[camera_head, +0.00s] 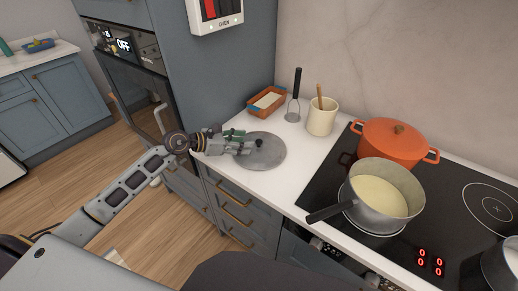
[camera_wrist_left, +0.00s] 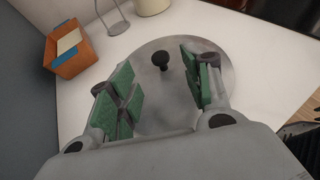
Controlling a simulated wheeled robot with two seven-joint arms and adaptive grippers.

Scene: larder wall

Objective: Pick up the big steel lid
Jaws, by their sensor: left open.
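The big steel lid (camera_head: 268,155) lies flat on the white counter, left of the hob, with a black knob on top. It also shows in the left wrist view (camera_wrist_left: 160,104), where its black knob (camera_wrist_left: 161,60) stands ahead of the fingers. My left gripper (camera_head: 246,143) comes in from the left over the lid's left part. In the left wrist view the gripper (camera_wrist_left: 160,90) is open, with green pads on either side of the lid's middle and nothing between them. My right gripper is not in view.
An orange dish (camera_head: 266,101), a masher (camera_head: 294,100) and a cream utensil pot (camera_head: 321,118) stand behind the lid. On the hob are an orange pot (camera_head: 391,143) and a saucepan (camera_head: 383,206), its handle toward the lid. The counter (camera_head: 288,183) in front is clear.

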